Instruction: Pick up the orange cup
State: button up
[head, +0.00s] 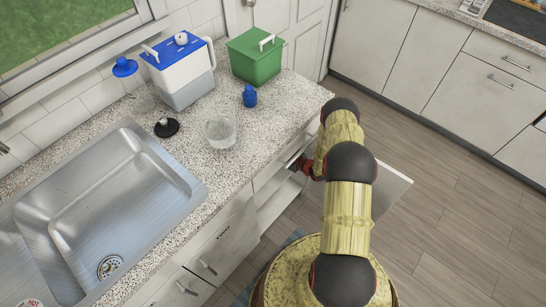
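I see no orange cup in the head view. My gripper (298,164) is small and dark at the end of my arm, beside the counter's front edge and above an open drawer or cabinet. My arm partly hides it, and its fingers are too small to tell open from shut. I see nothing clearly held in it. The inside of the open drawer or cabinet is mostly hidden by my arm.
The speckled counter (205,165) holds a blue-and-white container (187,88), a green box (252,65), a small blue bottle (249,97), a clear glass vessel (221,130) and a black lid-like object (166,127). A steel sink (85,200) lies left. A white panel (392,185) juts out. Floor at right is clear.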

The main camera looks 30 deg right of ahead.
jog(key=shift+w, duration=0.15)
jog(key=shift+c, duration=1.4)
jog(key=c, duration=1)
jog(key=shift+r, duration=0.1)
